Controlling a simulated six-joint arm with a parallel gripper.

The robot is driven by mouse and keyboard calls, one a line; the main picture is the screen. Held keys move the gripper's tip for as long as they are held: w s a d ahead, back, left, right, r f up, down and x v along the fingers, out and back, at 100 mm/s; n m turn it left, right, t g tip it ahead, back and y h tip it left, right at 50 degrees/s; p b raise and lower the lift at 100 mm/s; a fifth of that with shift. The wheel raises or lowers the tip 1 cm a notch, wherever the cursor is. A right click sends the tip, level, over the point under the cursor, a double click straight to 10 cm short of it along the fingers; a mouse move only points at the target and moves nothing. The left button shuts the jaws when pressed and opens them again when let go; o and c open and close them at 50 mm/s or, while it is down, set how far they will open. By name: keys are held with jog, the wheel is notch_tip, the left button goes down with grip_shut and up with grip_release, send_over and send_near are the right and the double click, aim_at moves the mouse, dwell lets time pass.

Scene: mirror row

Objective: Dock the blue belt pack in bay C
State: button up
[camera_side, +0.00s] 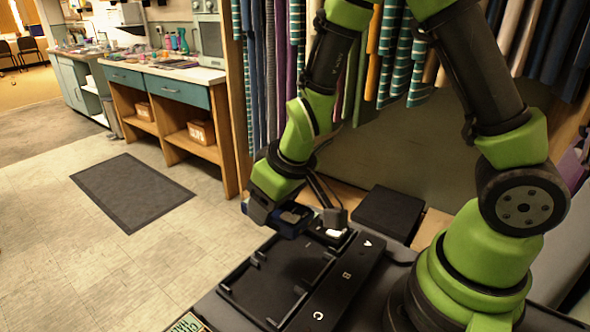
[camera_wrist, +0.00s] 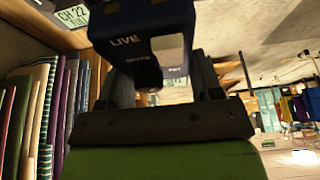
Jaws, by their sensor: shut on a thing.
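The blue belt pack (camera_side: 290,219) is in my gripper (camera_side: 296,211), which is shut on it above the far end of the black dock (camera_side: 281,262). In the wrist view the pack (camera_wrist: 143,34) shows dark blue with a "LIVE" label and a pale panel, between the fingers of my gripper (camera_wrist: 165,82). The dock has a strip lettered A, B and C. Bay C (camera_side: 255,300) is at the near end and looks empty. Bay A at the far end is partly hidden by the pack and gripper; a small white patch shows there.
A black flat block (camera_side: 389,213) lies behind the dock. Hanging striped and plain clothes (camera_side: 400,55) are above the back of the bench. In the wrist view a row of coloured fabrics (camera_wrist: 40,110) is at the left. The space above bays B and C is clear.

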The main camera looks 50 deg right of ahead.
jog(key=s+a+f, duration=0.2)
jog(key=a+f, duration=0.2)
jog(key=a, duration=0.3)
send_over(254, 287)
jog(key=s, duration=0.1)
jog(key=shift+s+f, duration=0.15)
jog(key=shift+f, duration=2.15)
jog(key=shift+f, duration=1.05)
jog(key=o, duration=1.1)
jog(key=v, duration=1)
jog(key=shift+s+a+f, duration=0.1)
